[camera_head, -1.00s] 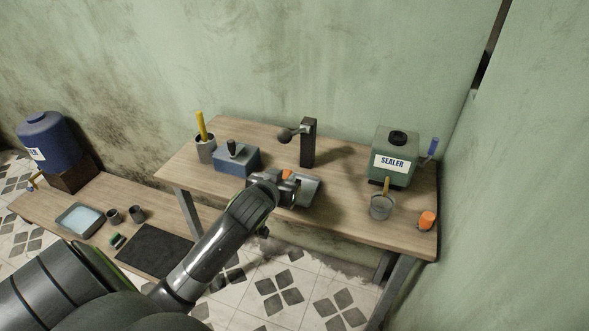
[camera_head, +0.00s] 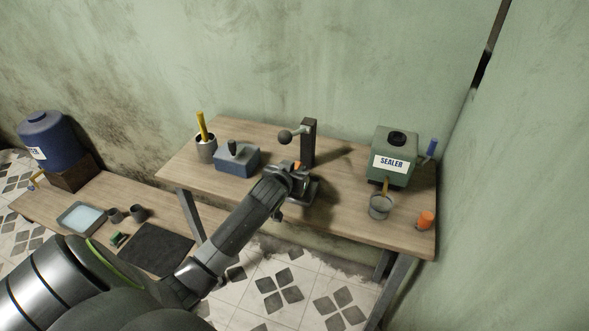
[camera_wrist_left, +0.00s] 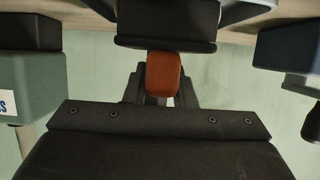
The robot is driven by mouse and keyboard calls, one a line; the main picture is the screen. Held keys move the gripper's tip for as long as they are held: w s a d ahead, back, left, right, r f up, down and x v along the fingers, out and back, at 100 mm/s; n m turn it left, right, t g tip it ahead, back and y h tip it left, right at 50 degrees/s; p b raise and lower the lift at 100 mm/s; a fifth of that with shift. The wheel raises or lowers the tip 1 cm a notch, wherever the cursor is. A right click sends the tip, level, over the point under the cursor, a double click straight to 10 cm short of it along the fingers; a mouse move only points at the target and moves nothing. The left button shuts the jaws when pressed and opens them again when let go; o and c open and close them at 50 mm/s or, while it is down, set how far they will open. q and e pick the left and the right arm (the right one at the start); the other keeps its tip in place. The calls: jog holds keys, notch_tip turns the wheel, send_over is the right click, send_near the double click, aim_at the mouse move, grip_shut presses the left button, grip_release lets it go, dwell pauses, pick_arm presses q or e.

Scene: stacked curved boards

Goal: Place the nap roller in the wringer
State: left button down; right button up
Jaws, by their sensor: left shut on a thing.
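My left gripper (camera_head: 296,178) reaches over the front middle of the workbench and is shut on a small orange piece (camera_head: 297,165), apparently part of the nap roller. The wrist view shows this orange piece (camera_wrist_left: 163,74) between the fingers, against a dark block (camera_wrist_left: 165,30); the rest of the roller cannot be made out. A dark upright post (camera_head: 309,143) with a round-knobbed lever stands right behind the gripper, apparently the wringer. Its grey base (camera_head: 312,190) is partly hidden by my gripper. I cannot tell whether roller and wringer touch. My right gripper is not in view.
A blue box (camera_head: 237,160) and a cup with a yellow handle (camera_head: 206,148) stand left on the workbench. The green sealer tank (camera_head: 396,155), a grey pot (camera_head: 380,207) and an orange cylinder (camera_head: 426,219) stand right. A lower table (camera_head: 100,190) holds a tray and cups.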

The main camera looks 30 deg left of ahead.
pick_arm(q)
jog(key=shift+s+d+f, duration=0.1)
jog(key=shift+s+f, duration=0.15)
jog(key=shift+f, duration=0.35)
jog(key=c, duration=1.2)
grip_release()
jog(key=shift+w+f, duration=0.1)
jog(key=shift+f, duration=0.1)
jog(key=shift+r, duration=0.3)
jog(key=r+v, duration=0.1)
jog(key=v, duration=1.1)
jog(key=shift+f, duration=0.1)
